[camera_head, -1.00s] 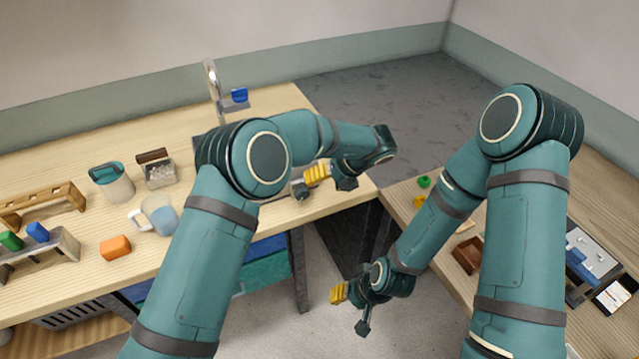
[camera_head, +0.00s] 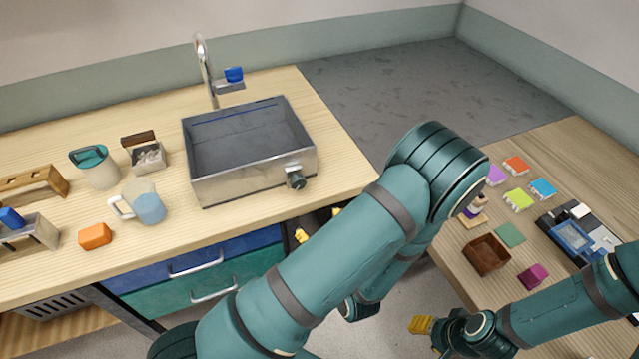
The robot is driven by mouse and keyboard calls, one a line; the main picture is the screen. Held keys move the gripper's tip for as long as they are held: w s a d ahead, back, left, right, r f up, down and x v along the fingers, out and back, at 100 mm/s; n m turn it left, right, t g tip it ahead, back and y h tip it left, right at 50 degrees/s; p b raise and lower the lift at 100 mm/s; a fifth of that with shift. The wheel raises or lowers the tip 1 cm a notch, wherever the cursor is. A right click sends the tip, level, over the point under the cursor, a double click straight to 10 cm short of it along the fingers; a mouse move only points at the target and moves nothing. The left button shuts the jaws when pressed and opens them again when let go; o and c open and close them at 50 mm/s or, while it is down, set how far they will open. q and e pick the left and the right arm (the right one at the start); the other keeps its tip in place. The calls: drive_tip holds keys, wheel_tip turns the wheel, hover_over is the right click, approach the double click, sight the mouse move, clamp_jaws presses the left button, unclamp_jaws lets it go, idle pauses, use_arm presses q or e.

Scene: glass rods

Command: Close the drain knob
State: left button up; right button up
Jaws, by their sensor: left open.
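The grey metal sink (camera_head: 198,184) stands on the wooden counter, its basin empty as far as I can see. A dark round drain knob (camera_head: 296,180) sticks out low on the right part of its front face. My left gripper (camera_head: 318,224) is open. Its yellow finger pads show just below and to the right of the knob, apart from it in the picture; my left arm hides the rest of the gripper. My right gripper (camera_head: 422,326) is at the lower right, far from the sink. Only one yellow pad shows clearly, so its opening cannot be judged.
A curved tap (camera_head: 203,65) with a blue handle (camera_head: 234,74) stands behind the sink. Left of it are a jug (camera_head: 145,203), an orange block (camera_head: 95,237) and a pitcher (camera_head: 97,168). Drawers (camera_head: 195,265) lie below the counter. The right table holds a brown box (camera_head: 488,254).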

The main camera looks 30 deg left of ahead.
sight(300, 185)
use_arm(q)
drive_tip(key=x, duration=1.3)
drive_tip(key=shift+w+a, duration=0.1)
drive_tip(key=shift+a, duration=0.25)
drive_tip(key=c, duration=1.2)
